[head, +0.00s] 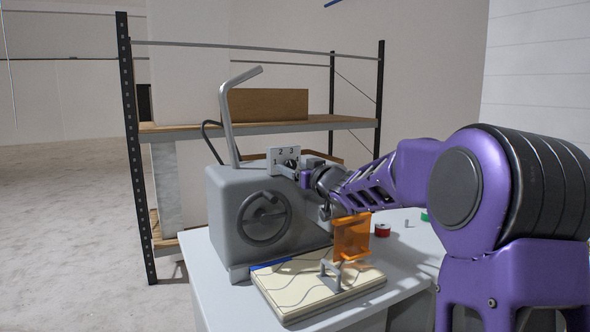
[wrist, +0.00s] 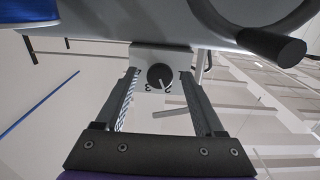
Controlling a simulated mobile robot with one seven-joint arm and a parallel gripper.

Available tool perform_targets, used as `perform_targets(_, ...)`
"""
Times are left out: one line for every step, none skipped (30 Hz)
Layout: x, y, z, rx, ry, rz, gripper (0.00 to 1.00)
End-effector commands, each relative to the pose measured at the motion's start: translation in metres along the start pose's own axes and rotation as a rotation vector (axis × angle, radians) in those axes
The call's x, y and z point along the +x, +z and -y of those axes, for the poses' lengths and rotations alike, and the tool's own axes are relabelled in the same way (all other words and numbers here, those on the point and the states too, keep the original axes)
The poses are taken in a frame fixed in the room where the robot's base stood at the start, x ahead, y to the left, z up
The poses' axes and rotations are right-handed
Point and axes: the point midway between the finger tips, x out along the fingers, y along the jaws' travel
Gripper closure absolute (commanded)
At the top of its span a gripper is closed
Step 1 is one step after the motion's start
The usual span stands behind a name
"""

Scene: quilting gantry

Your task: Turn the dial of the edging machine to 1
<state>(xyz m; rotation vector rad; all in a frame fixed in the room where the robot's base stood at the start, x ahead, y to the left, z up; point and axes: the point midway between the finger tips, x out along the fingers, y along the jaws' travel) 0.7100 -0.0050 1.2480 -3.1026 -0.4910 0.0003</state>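The grey edging machine (head: 228,200) stands on a table, with a pale number plate (head: 283,152) on its top. The plate's black dial knob (wrist: 158,75) shows clearly in the wrist view, with a white pointer line slanting down and right. The printed numbers look upside down there; 2 and 3 lie below the knob, and I cannot tell exactly which number the line meets. My gripper (wrist: 159,84) is open, one finger on each side of the knob, with visible gaps. In the head view my gripper (head: 292,171) is at the plate and partly hides the dial.
A black handwheel (head: 263,218) is on the machine's front, and a bent grey lever (head: 227,122) rises from its top. An orange bracket (head: 352,236) and a cream pad (head: 300,290) are in front. A red spool (head: 382,230) is to the right. A shelf rack (head: 165,129) stands behind.

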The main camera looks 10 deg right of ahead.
Motion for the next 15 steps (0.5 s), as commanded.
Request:
perform_targets(-0.0001, 0.0000, 0.0001, 0.000, 0.000, 0.000, 0.37)
perform_targets(-0.0001, 0.0000, 0.0001, 0.000, 0.000, 0.000, 0.42)
perform_targets(-0.0002, 0.0000, 0.0001, 0.000, 0.000, 0.000, 0.49)
perform_targets(-0.0002, 0.0000, 0.0001, 0.000, 0.000, 0.000, 0.55)
perform_targets(-0.0002, 0.0000, 0.0000, 0.000, 0.000, 0.000, 0.60)
perform_targets(-0.0003, 0.0000, 0.0001, 0.000, 0.000, 0.000, 0.67)
perform_targets(-0.0003, 0.0000, 0.0001, 0.000, 0.000, 0.000, 0.73)
perform_targets(-0.0003, 0.0000, 0.0001, 0.000, 0.000, 0.000, 0.78)
perform_targets(-0.0003, 0.0000, 0.0001, 0.000, 0.000, 0.000, 0.85)
perform_targets(-0.0003, 0.0000, 0.0001, 0.000, 0.000, 0.000, 0.91)
perform_targets(-0.0003, 0.0000, 0.0001, 0.000, 0.000, 0.000, 0.96)
perform_targets(-0.0003, 0.0001, 0.0001, 0.000, 0.000, 0.000, 1.00)
perform_targets(-0.0003, 0.0000, 0.0001, 0.000, 0.000, 0.000, 1.00)
perform_targets(-0.0003, 0.0000, 0.0001, 0.000, 0.000, 0.000, 1.00)
perform_targets(-0.0003, 0.0001, 0.0001, -0.001, 0.000, 0.000, 1.00)
